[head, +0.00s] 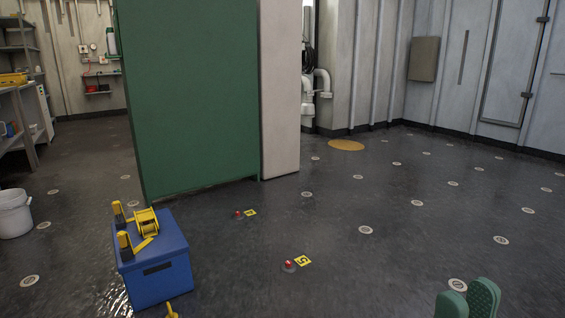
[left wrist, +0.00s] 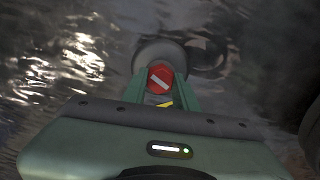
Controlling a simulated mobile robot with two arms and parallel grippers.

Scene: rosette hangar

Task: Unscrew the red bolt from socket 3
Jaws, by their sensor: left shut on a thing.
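In the left wrist view, my left gripper (left wrist: 159,72) points down at the floor, its green fingers on either side of a red bolt head (left wrist: 161,80) with a pale slot. It is shut on this bolt. A round grey disc shows just beyond the fingertips. A bit of yellow label (left wrist: 164,104) shows between the fingers, its number unreadable. The left gripper is not in the head view. My right gripper (head: 468,297) is at the bottom right of the head view, its green fingers apart and empty.
Two other red bolts (head: 288,265) (head: 238,214) stand in the dark floor beside yellow number labels. A blue box (head: 158,270) with yellow-and-black items is at the left. A tall green panel (head: 190,100) stands behind. Pale round sockets dot the open floor at right.

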